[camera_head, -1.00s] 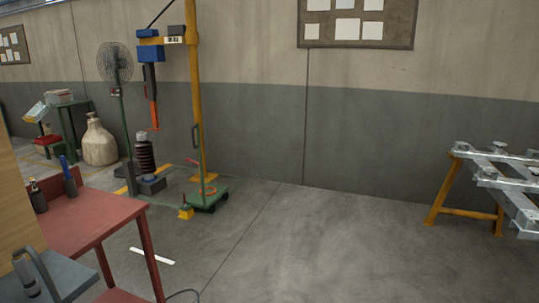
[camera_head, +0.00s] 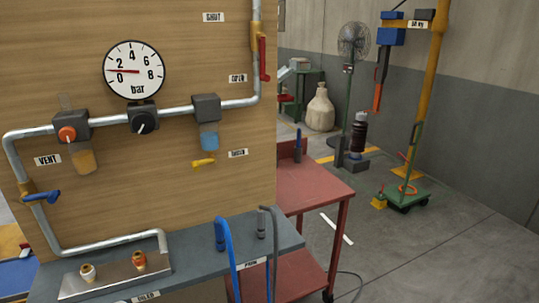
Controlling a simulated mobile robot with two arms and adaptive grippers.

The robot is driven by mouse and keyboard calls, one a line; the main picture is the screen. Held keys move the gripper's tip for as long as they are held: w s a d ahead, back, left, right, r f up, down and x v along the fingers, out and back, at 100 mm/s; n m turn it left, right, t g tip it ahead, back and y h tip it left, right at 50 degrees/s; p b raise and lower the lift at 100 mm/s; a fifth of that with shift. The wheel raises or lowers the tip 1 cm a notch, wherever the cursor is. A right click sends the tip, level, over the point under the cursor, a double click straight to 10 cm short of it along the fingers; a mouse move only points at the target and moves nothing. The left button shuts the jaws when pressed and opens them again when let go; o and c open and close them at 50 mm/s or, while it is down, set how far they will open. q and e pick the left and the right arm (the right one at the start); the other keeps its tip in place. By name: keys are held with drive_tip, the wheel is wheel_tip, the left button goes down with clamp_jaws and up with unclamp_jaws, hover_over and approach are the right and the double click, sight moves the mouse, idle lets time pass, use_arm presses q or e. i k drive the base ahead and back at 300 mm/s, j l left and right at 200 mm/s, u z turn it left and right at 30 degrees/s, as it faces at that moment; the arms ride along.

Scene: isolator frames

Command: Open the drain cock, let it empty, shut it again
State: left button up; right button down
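The drain cock shows as a small yellow lever (camera_head: 204,162) under a filter with a blue bowl (camera_head: 209,139), on a wooden panel (camera_head: 200,60). The lever lies roughly level, pointing sideways. A small label (camera_head: 238,154) is beside it, too blurred to read surely. I cannot tell whether any liquid is in the bowl or coming out. A round gauge (camera_head: 135,70) marked bar has its needle pointing left, between 0 and 2. Neither of my grippers is in view.
A red lever (camera_head: 263,58) hangs on the right pipe; a blue lever (camera_head: 42,196) is on the left pipe. An orange knob (camera_head: 67,134) sits above an amber bowl (camera_head: 83,160). A grey shelf (camera_head: 200,262) with hoses juts out below. A red cart (camera_head: 312,187) stands to the right.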

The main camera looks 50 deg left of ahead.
sight(195, 164)
drive_tip(key=u, duration=1.9)
